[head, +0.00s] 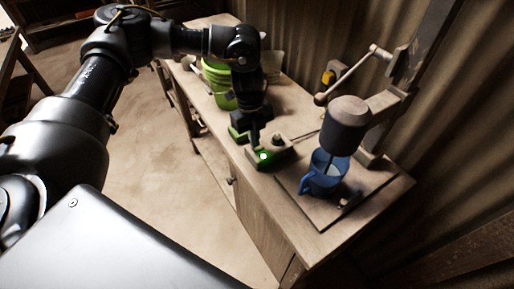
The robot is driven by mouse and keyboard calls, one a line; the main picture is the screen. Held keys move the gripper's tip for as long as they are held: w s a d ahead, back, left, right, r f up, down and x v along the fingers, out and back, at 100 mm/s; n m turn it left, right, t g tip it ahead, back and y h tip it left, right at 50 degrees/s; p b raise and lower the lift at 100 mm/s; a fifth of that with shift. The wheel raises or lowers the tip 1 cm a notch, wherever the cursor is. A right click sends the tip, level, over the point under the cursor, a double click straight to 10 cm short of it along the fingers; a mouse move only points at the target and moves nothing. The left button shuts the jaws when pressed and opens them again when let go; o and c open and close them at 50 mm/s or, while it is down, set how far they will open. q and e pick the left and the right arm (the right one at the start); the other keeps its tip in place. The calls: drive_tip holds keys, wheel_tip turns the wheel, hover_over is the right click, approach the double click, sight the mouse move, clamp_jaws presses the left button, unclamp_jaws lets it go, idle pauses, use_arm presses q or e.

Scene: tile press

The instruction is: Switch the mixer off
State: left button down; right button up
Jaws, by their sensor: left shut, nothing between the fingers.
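The mixer (349,127) is a dark, rounded motor head on a stand, hanging over a blue jug (316,184) at the right of the bench. A small control box (281,155) sits on the bench left of the jug. It bears a lit green lamp (263,156) and a dark knob (278,139). My left gripper (255,138) points down at the box, its tips close to the lamp. It is shut and empty. I cannot tell whether the tips touch the box. My right gripper is out of view.
The wooden bench (297,96) runs along a corrugated wall. A green bucket (217,76) stands behind my left gripper. A long lever (347,73) slants above the bench behind the mixer. A small yellow item (328,77) is near the wall. The floor left of the bench is clear.

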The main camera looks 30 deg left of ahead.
use_arm(q)
drive_tip(key=shift+f+b, duration=0.4)
drive_tip(key=shift+f, duration=0.4)
idle(0.4)
wheel_tip(320, 180, up, 7)
drive_tip(key=p, duration=0.6)
idle(0.5)
